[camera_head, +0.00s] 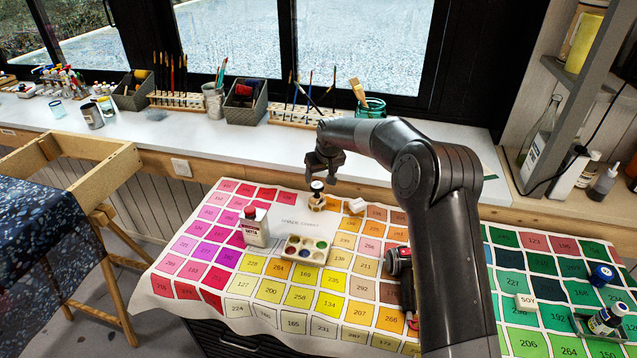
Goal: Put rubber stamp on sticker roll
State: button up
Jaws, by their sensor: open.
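The rubber stamp (317,187) stands upright on the patterned cloth, with a dark round knob on top. A wider beige piece (317,204) is beneath it. I cannot tell whether this is the stamp's own base or the sticker roll. A small white object (356,205) lies just to its right, and I cannot make out whether that is a roll. My gripper (322,174) is open and points down just above the stamp's knob, with nothing visible in it. The exact gap between fingers and knob is hard to judge.
A white bottle with a red cap (254,228) and a paint palette (306,250) stand left and in front of the stamp. A dark red-and-black object (398,262) is partly behind my arm. The windowsill (230,137) behind carries brush racks and jars.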

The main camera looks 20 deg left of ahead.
jog(key=s+d+r+m+t+h, duration=0.1)
jog(key=s+d+r+m+h, duration=0.15)
jog(key=s+d+r, duration=1.8)
jog(key=s+d+m, duration=0.1)
jog(key=s+d, duration=0.4)
jog(key=s, duration=0.3)
jog(key=s+d+m, duration=0.2)
jog(key=s+d, duration=0.3)
jog(key=s, duration=0.4)
jog(key=s+d+f+m+t, duration=0.1)
jog(key=s+d+m, duration=0.1)
jog(key=s+d, duration=0.3)
jog(key=s, duration=0.4)
jog(key=shift+d, duration=0.3)
